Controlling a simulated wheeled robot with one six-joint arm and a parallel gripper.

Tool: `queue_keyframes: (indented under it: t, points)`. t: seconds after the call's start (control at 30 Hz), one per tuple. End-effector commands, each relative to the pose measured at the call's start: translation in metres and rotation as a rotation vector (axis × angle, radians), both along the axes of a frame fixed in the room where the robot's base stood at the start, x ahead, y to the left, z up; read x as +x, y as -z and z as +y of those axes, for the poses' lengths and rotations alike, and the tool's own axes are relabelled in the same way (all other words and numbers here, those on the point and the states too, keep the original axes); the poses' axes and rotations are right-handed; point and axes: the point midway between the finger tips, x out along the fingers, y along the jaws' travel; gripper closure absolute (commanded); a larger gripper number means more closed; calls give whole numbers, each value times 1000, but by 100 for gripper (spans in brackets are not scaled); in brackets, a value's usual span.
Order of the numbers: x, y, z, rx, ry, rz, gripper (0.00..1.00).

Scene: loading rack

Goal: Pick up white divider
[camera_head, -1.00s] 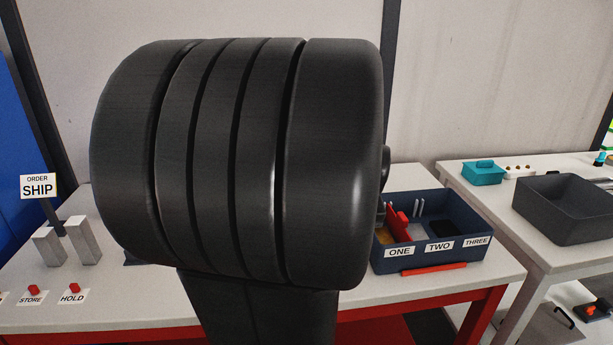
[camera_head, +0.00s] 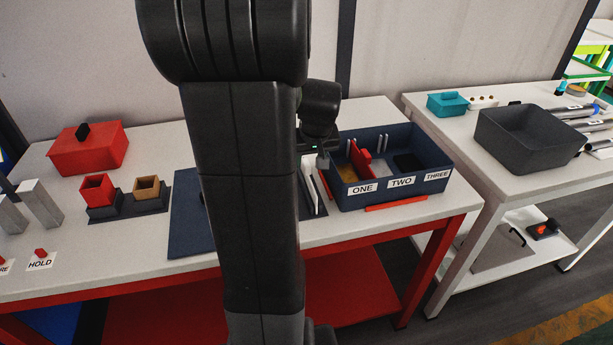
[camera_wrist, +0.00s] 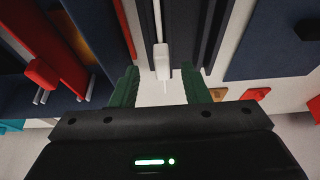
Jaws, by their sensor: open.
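The white divider (camera_head: 308,173) stands on edge in a dark slotted holder (camera_head: 321,204) on the red-framed table, just left of the blue compartment box. In the wrist view the white divider (camera_wrist: 161,62) has a pale tab pointing toward me, between dark rails. My gripper (camera_wrist: 160,84) is open, with one green finger on each side of the tab's line. The fingers look apart from it. In the head view my gripper (camera_head: 322,160) is above and beside the divider, and my arm hides part of the table.
The blue box (camera_head: 432,188) is labelled ONE, TWO, THREE and holds a red divider (camera_head: 359,157). A red strip (camera_head: 396,206) lies before it. A dark mat (camera_head: 188,226), red and brown cups and a red lidded box (camera_head: 88,150) stand left. A grey bin (camera_head: 530,148) is on the right table.

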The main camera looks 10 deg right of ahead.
Motion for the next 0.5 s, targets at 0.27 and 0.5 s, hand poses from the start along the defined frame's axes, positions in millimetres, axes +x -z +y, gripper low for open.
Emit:
queue_keyframes:
  t: [0.27, 0.5]
  points:
    - [15, 32, 3, 1, 1, 4, 58]
    - [20, 42, 3, 0, 1, 0, 58]
